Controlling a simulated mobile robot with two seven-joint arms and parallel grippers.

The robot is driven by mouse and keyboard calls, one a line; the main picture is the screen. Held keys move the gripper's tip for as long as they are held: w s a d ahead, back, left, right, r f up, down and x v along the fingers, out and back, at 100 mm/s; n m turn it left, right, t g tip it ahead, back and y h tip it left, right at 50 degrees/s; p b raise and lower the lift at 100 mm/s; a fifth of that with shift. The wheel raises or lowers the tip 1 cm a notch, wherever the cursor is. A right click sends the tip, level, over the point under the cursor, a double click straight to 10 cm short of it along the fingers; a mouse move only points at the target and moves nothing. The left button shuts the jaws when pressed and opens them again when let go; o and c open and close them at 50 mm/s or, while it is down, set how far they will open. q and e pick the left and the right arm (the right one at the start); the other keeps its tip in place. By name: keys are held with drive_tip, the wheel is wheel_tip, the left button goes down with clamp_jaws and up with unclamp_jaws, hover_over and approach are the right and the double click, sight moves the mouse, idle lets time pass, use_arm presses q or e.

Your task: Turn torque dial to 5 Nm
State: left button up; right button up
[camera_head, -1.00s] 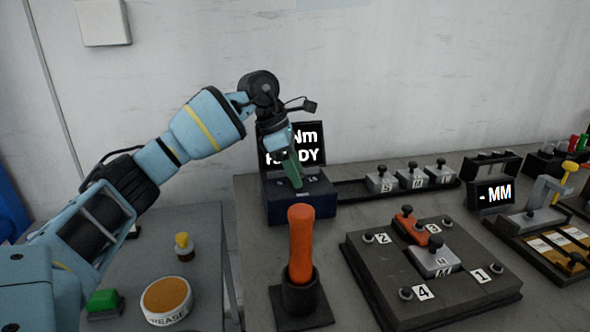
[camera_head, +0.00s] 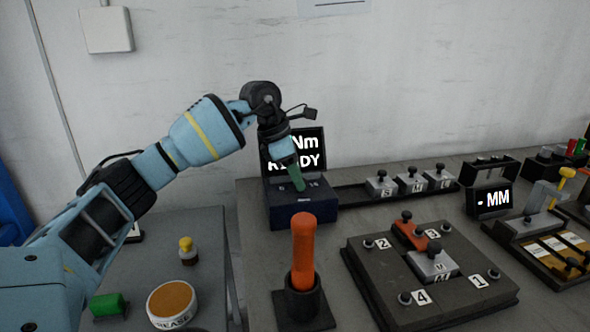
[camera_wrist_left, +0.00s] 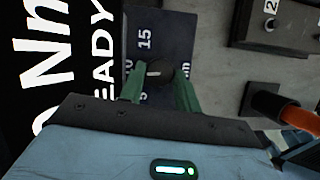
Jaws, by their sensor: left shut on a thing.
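The torque unit is a dark blue box (camera_head: 310,209) with a black screen (camera_head: 312,140) behind it, showing "Nm" and "READY" partly covered by my arm. In the left wrist view its face carries printed numbers, with "15" (camera_wrist_left: 145,38) readable. The dark round dial (camera_wrist_left: 160,72) with a pale pointer mark sits between the green fingers of my left gripper (camera_wrist_left: 161,88). In the head view my left gripper (camera_head: 298,187) points down onto the box top and hides the dial. It is shut on the dial. My right gripper is not in view.
An orange-handled tool (camera_head: 303,250) stands in a black holder in front of the box. A dark plate (camera_head: 370,290) with numbered knobs lies to the right. A rail with S, M and L blocks (camera_head: 411,184) runs right of the box. A grease tin (camera_head: 173,302) is at left.

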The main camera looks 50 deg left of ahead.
use_arm(q)
drive_tip(key=n+p, duration=0.2)
drive_tip(key=n+y+p, duration=0.1)
drive_tip(key=shift+s+d+r+n+t+p, duration=0.1)
drive_tip(key=shift+d+r+n+t+p, duration=0.1)
drive_tip(key=shift+r+n+t+p, duration=0.15)
drive_tip(key=shift+f+n+y+p, duration=0.1)
drive_tip(key=shift+n+y+p, duration=0.4)
drive_tip(key=shift+n+p, duration=0.35)
drive_tip(key=n+y+p, duration=0.1)
drive_tip(key=n+p, duration=0.1)
drive_tip(key=n, duration=0.1)
drive_tip(key=shift+d, duration=0.15)
drive_tip(key=shift+n+y+p, duration=0.4)
drive_tip(key=shift+n, duration=0.4)
drive_tip(key=shift+f, duration=0.1)
drive_tip(key=shift+n, duration=0.4)
drive_tip(key=o, duration=1)
drive_tip(key=shift+f, duration=0.1)
drive_tip(key=shift+c, duration=0.2)
